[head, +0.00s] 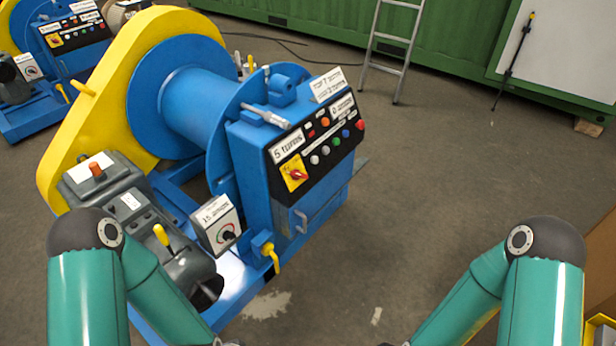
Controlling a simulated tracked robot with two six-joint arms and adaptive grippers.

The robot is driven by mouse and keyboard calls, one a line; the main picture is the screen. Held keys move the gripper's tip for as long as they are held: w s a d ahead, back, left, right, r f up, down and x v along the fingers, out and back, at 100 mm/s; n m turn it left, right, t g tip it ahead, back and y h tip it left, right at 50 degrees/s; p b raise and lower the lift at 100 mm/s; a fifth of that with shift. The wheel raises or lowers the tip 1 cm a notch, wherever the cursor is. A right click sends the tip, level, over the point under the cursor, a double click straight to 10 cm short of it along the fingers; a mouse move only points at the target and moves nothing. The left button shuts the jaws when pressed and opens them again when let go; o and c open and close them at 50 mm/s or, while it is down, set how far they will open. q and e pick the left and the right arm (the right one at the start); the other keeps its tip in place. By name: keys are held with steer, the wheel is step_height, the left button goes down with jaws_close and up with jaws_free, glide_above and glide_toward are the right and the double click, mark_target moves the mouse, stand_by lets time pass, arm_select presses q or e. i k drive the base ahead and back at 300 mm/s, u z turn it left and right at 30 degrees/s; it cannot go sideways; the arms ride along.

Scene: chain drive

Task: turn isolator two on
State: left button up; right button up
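A red rotary switch on a yellow plate (296,174) is on the sloped black panel of the near blue winch (265,165). Its red handle sits at a slant. A similar yellow plate with a red knob (55,41) is on a second blue machine at the far left. I cannot read which one is isolator two. My two teal arms come in at the bottom left and bottom right. Both grippers are below the picture edge and not in view.
The near winch has a yellow chain guard (110,100), a white dial box (217,226) and a yellow lever (161,235). A ladder (394,45) leans on a green container (300,15) behind. The floor right of the winch is clear.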

mark_target(295, 175)
steer(key=u, duration=0.4)
steer(key=i, duration=1.05)
steer(key=z, duration=0.45)
